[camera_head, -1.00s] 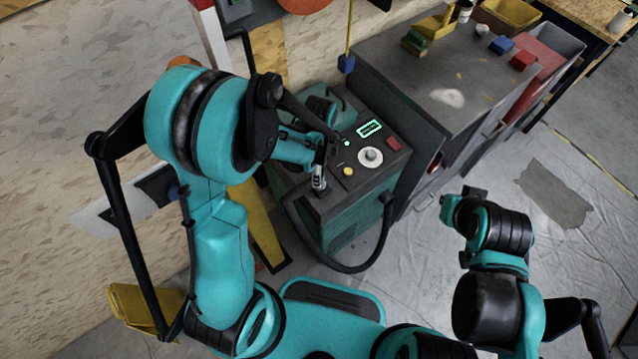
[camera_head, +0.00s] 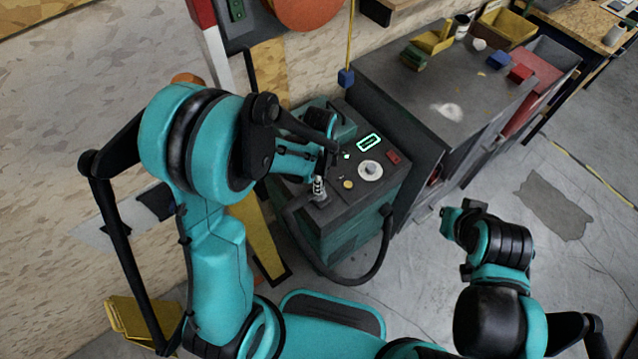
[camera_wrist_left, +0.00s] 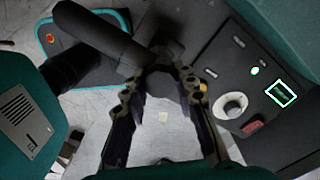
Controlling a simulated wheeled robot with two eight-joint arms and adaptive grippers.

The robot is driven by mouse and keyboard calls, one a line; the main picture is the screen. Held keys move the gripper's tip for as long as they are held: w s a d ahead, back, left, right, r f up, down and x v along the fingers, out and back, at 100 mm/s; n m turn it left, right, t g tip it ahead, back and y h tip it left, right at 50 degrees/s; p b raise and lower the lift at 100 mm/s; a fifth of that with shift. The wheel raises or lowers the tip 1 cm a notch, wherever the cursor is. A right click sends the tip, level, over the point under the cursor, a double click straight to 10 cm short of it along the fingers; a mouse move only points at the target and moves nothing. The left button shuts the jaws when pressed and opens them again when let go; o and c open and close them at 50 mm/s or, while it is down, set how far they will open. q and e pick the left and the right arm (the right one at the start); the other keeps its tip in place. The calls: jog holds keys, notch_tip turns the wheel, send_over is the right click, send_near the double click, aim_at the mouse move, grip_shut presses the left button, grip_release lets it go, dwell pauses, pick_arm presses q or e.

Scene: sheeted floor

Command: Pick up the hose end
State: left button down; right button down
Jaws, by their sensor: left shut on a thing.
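The black hose (camera_head: 372,276) loops out from the teal and dark grey machine (camera_head: 345,225) and curves back up on its left side. A metallic fitting (camera_head: 319,188) shows beside the machine's top, just under my left gripper (camera_head: 322,163). In the left wrist view, my left gripper (camera_wrist_left: 163,82) is shut on a thick dark cylindrical piece, the hose end (camera_wrist_left: 164,94), between its two fingers. A thick dark tube (camera_wrist_left: 95,35) runs off to the upper left there. My right gripper (camera_head: 455,214) is off to the right, apart from the machine; its jaws are too small to read.
The machine's top has a white knob (camera_head: 370,169), a lit green display and a red switch. A grey cabinet (camera_head: 440,95) with small blocks stands right behind it. A yellow piece (camera_head: 258,235) lies to the left. The floor at right is open.

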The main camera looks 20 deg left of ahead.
pick_arm(q)
jog(key=r, duration=0.1)
jog(key=r+p, duration=0.1)
jog(key=r, duration=0.1)
jog(key=shift+s+d+r, duration=0.1)
jog(key=shift+d+r, duration=0.1)
jog(key=shift+d, duration=0.2)
jog(key=s+d+r+p, duration=0.2)
jog(key=d+r, duration=0.4)
jog(key=d, duration=0.4)
jog(key=shift+s+d+p, duration=0.25)
jog(key=shift+s+p, duration=0.1)
jog(key=shift+s, duration=0.05)
